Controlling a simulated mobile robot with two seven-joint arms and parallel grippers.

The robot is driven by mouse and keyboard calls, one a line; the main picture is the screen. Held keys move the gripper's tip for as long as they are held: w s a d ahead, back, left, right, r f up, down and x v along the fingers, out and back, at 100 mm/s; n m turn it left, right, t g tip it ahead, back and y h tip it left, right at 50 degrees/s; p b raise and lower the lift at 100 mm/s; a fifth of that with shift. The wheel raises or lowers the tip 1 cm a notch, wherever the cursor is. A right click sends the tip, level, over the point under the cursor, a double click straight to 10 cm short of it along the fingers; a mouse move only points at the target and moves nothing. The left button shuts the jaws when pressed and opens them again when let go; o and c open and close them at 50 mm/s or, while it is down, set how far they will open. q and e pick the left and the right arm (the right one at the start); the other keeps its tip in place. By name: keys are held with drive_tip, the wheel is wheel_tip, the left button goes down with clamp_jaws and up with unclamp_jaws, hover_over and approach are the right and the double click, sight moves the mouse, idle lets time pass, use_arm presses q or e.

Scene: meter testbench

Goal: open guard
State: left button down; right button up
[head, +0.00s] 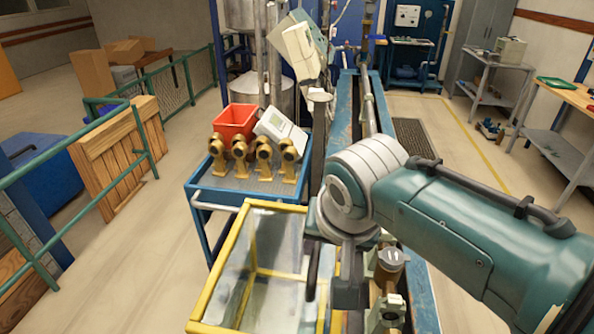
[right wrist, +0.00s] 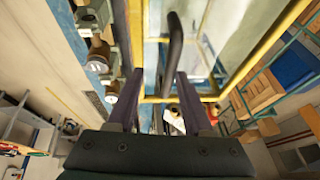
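The guard (head: 286,238) is a clear panel box with a yellow frame, at the bottom centre of the head view. It also shows in the right wrist view (right wrist: 228,32), with its yellow edges. A black curved handle (right wrist: 175,42) stands out from it; it also shows in the head view (head: 312,270). My right gripper (right wrist: 160,88) is open, its two fingers apart, with the lower end of the handle appearing between them. I cannot tell if they touch it. My right arm hides part of the guard's right side. My left gripper is not in view.
A blue cart (head: 200,190) behind the guard carries brass meters (head: 264,160), a red bin (head: 237,118) and a white device (head: 281,131). Brass fittings (head: 388,268) sit right of the guard, close to my gripper.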

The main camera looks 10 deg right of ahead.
drive_tip(key=v, duration=0.7)
drive_tip(key=shift+r+p, duration=0.15)
drive_tip(key=shift+p, duration=0.3)
drive_tip(key=shift+s, duration=0.1)
drive_tip(key=shift+c, duration=0.2)
